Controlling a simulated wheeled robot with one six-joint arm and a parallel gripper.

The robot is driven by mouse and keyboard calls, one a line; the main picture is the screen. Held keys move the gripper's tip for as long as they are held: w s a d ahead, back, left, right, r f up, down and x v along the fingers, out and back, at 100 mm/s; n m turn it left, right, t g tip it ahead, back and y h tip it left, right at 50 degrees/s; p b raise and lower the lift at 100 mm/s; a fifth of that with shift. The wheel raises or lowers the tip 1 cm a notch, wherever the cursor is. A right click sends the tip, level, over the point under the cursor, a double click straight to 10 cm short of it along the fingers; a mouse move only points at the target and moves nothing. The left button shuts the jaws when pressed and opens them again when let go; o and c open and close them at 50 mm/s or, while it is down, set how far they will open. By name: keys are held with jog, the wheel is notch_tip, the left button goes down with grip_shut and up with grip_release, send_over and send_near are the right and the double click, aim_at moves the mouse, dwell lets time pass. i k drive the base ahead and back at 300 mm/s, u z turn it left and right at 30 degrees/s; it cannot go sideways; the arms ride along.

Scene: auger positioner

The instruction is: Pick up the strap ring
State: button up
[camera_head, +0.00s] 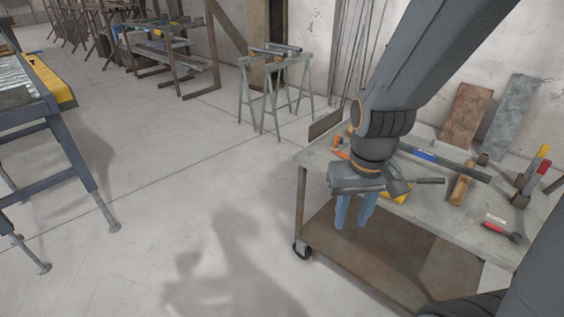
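I cannot pick out the strap ring for certain in the head view. My gripper (353,218) hangs at the near left edge of the wheeled cart (330,158), with its blue fingers pointing down. The fingers are apart with a gap between them, and nothing shows in the gap. An orange item (337,143) lies on the cart top just left of my wrist, partly hidden by my arm. A yellow item (397,198) shows behind my gripper, also partly hidden; its shape is unclear.
The cart top holds a long bar with a blue section (425,155), a wooden block (461,189), red-handled pliers (503,230) and yellow- and red-handled tools (538,168). Sawhorses (272,95) stand behind. A roller stand (62,135) is at left. The floor between is clear.

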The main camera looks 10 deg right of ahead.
aim_at(336, 146)
jog(key=u, duration=0.15)
jog(key=k, duration=0.4)
jog(key=u, duration=0.9)
jog(key=i, duration=1.25)
jog(key=z, duration=0.75)
jog(key=i, duration=0.8)
jog(key=z, duration=1.35)
jog(key=i, duration=0.3)
jog(key=z, duration=0.15)
